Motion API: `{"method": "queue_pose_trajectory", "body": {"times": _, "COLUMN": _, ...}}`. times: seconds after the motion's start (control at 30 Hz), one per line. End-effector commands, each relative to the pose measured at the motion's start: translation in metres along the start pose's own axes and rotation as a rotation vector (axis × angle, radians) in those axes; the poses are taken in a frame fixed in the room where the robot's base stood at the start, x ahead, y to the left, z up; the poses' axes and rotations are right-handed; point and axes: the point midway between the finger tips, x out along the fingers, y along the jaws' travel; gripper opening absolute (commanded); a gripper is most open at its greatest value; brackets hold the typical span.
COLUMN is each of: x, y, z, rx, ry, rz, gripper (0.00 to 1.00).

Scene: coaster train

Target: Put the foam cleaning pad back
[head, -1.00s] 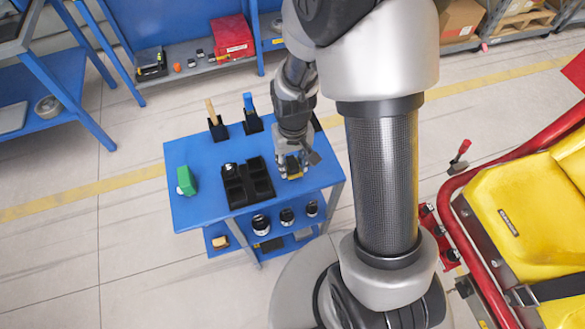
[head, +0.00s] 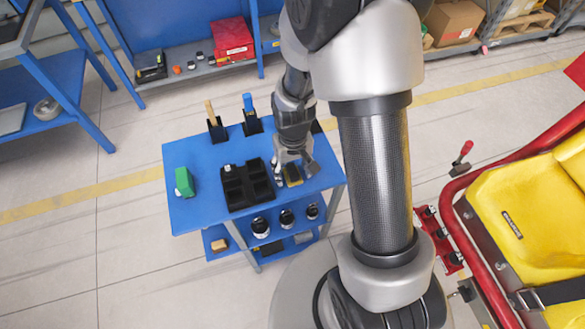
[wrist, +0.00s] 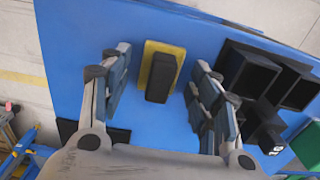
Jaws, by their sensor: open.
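A yellow pad with a dark block on top, which looks like the foam cleaning pad (head: 293,176), lies on the right part of the blue cart top (head: 205,150). In the wrist view the pad (wrist: 150,56) lies flat on the blue surface, between and beyond my fingers. My gripper (head: 291,165) is open and empty just above it, with a finger on either side in the wrist view (wrist: 160,72) and a visible gap to each. A black compartment tray (head: 247,185) stands beside the pad, to its left in the head view.
A green block (head: 185,181) lies at the cart's left. Two black holders with a tan-handled tool (head: 214,120) and a blue-handled tool (head: 250,115) stand at the back. Dark round items (head: 260,224) sit on the lower shelf. A red-framed yellow seat (head: 515,215) is at right.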

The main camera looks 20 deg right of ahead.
Motion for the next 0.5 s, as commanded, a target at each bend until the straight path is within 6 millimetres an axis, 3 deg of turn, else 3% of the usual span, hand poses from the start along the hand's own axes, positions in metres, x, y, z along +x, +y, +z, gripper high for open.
{"method": "queue_pose_trajectory", "body": {"times": 0.27, "x": -0.01, "y": 0.0, "z": -0.001, "rx": 0.0, "ry": 0.002, "rz": 0.0, "gripper": 0.56}}
{"method": "queue_pose_trajectory", "body": {"times": 0.5, "x": -0.06, "y": 0.0, "z": -0.001, "rx": 0.0, "ry": 0.005, "rz": 0.0, "gripper": 0.56}}
